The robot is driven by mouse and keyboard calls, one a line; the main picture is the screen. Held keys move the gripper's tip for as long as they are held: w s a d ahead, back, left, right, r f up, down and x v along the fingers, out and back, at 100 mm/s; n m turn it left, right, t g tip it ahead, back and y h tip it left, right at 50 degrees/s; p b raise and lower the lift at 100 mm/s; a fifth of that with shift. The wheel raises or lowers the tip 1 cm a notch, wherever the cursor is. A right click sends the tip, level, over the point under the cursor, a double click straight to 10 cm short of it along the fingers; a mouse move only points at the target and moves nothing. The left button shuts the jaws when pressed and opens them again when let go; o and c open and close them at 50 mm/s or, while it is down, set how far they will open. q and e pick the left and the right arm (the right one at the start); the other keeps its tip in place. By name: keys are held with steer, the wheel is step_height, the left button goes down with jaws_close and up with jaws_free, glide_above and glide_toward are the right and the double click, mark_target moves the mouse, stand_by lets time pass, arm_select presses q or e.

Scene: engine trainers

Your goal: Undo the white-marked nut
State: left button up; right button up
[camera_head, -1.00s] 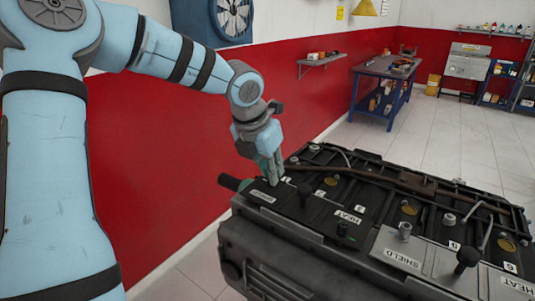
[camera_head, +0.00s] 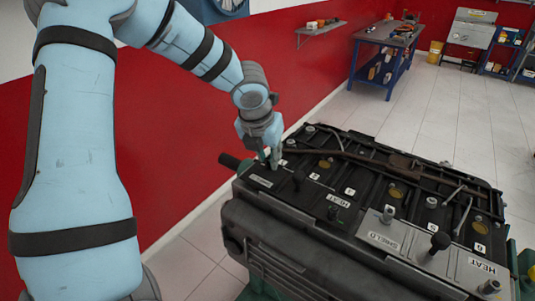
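The black engine block (camera_head: 300,240) stands low in front of me, its flat top carrying studs, nuts and labels. My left gripper (camera_head: 271,162) points down at the top's far left corner, beside a small white label (camera_head: 262,181). Its fingers look narrow and close together; I cannot tell whether they hold anything. Whatever lies right under the fingertips is hidden. A grey nut (camera_head: 388,213) stands on the SHIELD plate (camera_head: 384,241), and another nut (camera_head: 310,131) sits at the far edge. I cannot tell which nut is the white-marked one. My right gripper is not in view.
A red wall (camera_head: 150,140) runs close on the left. A blue workbench (camera_head: 385,50) stands far back, with clear tiled floor (camera_head: 450,110) between.

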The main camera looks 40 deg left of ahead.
arm_select(q)
steer(key=shift+o, duration=0.9)
steer(key=shift+f, duration=0.1)
steer(key=v, duration=0.4)
steer(key=shift+w+a, duration=0.1)
steer(key=shift+w, duration=0.05)
steer(key=shift+s+d+r, duration=0.2)
steer(key=shift+s+r, duration=0.1)
steer(key=shift+s, duration=0.2)
steer(key=shift+s+d+r, duration=0.15)
steer(key=shift+s+r, duration=0.1)
steer(key=shift+s, duration=0.2)
steer(key=s+d, duration=0.3)
steer(key=s, duration=0.7)
steer(key=shift+d, duration=0.15)
steer(key=shift+d, duration=0.1)
